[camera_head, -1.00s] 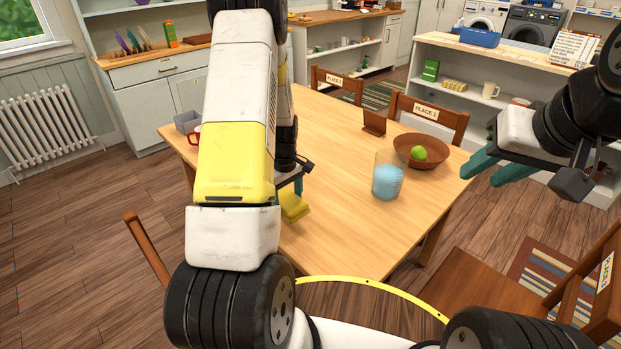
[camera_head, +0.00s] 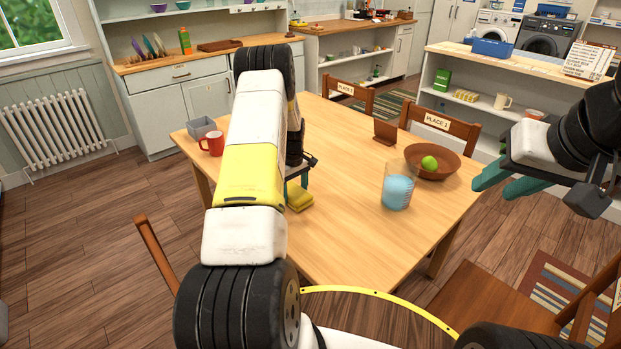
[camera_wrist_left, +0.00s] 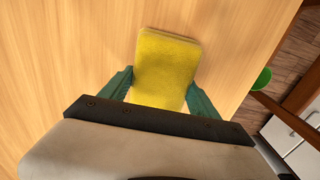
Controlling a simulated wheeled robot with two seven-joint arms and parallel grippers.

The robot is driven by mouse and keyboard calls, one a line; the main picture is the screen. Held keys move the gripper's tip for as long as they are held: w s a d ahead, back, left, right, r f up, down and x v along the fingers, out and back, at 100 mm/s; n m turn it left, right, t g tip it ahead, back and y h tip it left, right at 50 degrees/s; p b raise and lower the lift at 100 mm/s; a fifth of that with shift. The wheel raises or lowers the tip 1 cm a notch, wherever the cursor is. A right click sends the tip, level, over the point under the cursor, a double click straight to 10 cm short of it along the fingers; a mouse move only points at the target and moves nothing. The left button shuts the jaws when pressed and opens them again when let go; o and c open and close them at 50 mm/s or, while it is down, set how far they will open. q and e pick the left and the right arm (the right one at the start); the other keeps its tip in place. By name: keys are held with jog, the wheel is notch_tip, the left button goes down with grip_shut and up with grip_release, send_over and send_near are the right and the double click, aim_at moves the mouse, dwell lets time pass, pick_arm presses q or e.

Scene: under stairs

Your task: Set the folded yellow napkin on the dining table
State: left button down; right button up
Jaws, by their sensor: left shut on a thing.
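The folded yellow napkin (camera_head: 299,201) is at the near left part of the wooden dining table (camera_head: 340,235), partly hidden by my left arm. In the left wrist view the napkin (camera_wrist_left: 164,68) lies between the two teal fingers of my left gripper (camera_wrist_left: 158,90), which is shut on it. The napkin looks flat and very close to the tabletop; I cannot tell whether it fully rests on it. My right gripper (camera_head: 506,182) is open and empty, to the right of the table's right edge.
On the table are a glass with blue contents (camera_head: 397,190), a brown bowl (camera_head: 447,162) with a green fruit, a small brown stand (camera_head: 385,134), a red mug (camera_head: 212,144) and a grey box (camera_head: 201,127). Chairs stand around it. The table's middle is clear.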

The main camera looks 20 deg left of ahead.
pick_arm(q)
jog(key=shift+f, duration=0.15)
jog(key=shift+c, duration=0.8)
grip_release()
notch_tip(320, 180, up, 12)
jog(key=r, duration=0.1)
notch_tip(320, 180, up, 13)
jog(key=m+t, duration=0.2)
jog(key=m, duration=0.1)
send_over(295, 191)
jog(key=s+d, duration=0.5)
jog(key=s+d+r+m+t+h, duration=0.1)
jog(key=s+d+r+m, duration=0.3)
jog(key=s+r, duration=0.45)
jog(key=s+d+r+m+t, duration=0.1)
jog(key=s+d, duration=0.3)
jog(key=s, duration=0.6)
jog(key=s+d+r+m+t+h, duration=0.1)
jog(key=s+d+r+m, duration=0.3)
jog(key=s, duration=0.6)
jog(key=shift+s+d+m+t, duration=0.3)
jog(key=shift+d+t, duration=0.15)
jog(key=shift+t, duration=0.15)
